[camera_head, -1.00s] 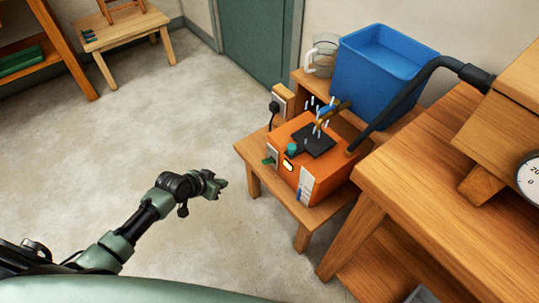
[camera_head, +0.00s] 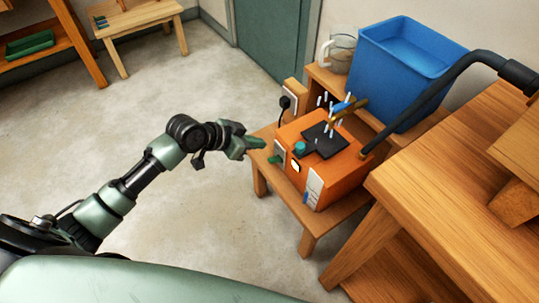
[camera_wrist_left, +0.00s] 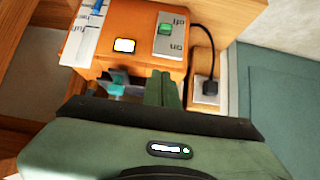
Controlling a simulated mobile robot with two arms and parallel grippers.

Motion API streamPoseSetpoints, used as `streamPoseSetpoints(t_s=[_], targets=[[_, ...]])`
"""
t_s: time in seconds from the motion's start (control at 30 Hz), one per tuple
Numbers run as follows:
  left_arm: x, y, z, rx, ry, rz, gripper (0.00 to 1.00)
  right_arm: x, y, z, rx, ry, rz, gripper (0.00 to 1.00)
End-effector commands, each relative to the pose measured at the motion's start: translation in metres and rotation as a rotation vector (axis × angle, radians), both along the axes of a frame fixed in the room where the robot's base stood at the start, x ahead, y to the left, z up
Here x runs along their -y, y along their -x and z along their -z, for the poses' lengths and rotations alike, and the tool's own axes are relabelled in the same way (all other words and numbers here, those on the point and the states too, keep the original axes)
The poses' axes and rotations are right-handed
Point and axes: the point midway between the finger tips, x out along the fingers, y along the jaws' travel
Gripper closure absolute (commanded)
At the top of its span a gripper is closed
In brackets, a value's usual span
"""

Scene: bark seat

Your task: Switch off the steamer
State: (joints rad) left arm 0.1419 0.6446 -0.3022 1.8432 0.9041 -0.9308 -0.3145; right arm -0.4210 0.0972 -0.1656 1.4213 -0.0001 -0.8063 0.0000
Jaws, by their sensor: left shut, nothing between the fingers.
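The steamer (camera_head: 345,170) is an orange box on a low wooden table. In the left wrist view its front (camera_wrist_left: 140,18) carries a grey switch plate (camera_wrist_left: 169,46) with upside-down "off" and "on" marks and a green rocker (camera_wrist_left: 166,28). I cannot tell which way the rocker is tipped. A small lamp (camera_wrist_left: 124,45) beside the plate glows pale; it also shows in the head view (camera_head: 296,167). My left gripper (camera_head: 260,142) is shut and empty, just left of the switch plate (camera_head: 279,150). Its fingers (camera_wrist_left: 160,88) point at the box's front. My right gripper is not in view.
A black plug sits in a wall socket block (camera_wrist_left: 205,90). A black hose (camera_head: 425,105) runs up to the right. A blue tub (camera_head: 400,75) stands behind.

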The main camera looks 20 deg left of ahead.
Motion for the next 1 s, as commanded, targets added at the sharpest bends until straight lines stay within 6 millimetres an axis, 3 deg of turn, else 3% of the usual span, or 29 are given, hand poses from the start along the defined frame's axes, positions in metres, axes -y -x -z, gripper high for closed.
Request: streamPoseSetpoints(t_s=[0.4, 0.67, 1.0], targets=[[0.039, -0.049, 0.061, -0.003, 0.002, -0.001, 1.00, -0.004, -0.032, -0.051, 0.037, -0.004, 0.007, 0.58], [0.027, -0.034, 0.087, -0.002, -0.001, -0.001, 1.00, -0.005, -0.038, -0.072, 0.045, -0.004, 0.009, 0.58], [0.026, -0.033, 0.090, 0.000, -0.001, -0.001, 1.00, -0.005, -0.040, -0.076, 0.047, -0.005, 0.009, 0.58]])
